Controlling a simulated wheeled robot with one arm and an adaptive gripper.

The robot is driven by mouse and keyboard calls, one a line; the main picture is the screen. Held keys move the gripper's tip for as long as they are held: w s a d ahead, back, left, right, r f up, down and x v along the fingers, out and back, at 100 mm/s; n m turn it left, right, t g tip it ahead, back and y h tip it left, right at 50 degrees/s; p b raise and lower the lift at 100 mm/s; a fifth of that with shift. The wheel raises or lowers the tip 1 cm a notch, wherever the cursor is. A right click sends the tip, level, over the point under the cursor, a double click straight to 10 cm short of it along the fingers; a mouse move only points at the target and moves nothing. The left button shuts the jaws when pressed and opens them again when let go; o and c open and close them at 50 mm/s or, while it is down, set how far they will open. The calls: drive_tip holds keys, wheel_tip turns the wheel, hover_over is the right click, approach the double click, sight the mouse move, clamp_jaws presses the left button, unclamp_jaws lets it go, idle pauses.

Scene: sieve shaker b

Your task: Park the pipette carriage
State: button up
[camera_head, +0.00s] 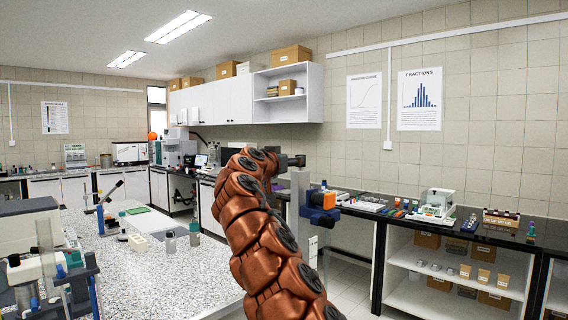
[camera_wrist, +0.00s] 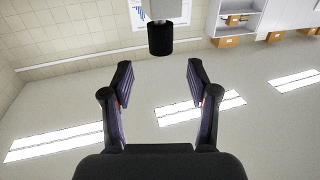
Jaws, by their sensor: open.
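In the wrist view my gripper (camera_wrist: 159,66) is open and empty, with its two dark fingers wide apart. A black cylindrical knob (camera_wrist: 160,39) on a pale grey block (camera_wrist: 165,9) appears beyond the fingertips, roughly centred between them. No finger is seen touching it. In the head view an upright grey column (camera_head: 300,205) stands right of my arm, with a blue and orange unit (camera_head: 321,199) on its right side. I cannot tell whether this unit is the pipette carriage. My arm hides part of this area, and the fingers are not clear there.
A dark bench (camera_head: 470,235) along the right wall carries racks and a small balance (camera_head: 435,205). Open shelves with boxes lie below. Floor shows between the benches.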

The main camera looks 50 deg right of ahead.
drive_tip(key=v, duration=0.3)
drive_tip(key=shift+f, duration=0.1)
idle(0.4)
drive_tip(key=shift+s+a, duration=0.1)
drive_tip(key=shift+a, duration=0.1)
idle(0.8)
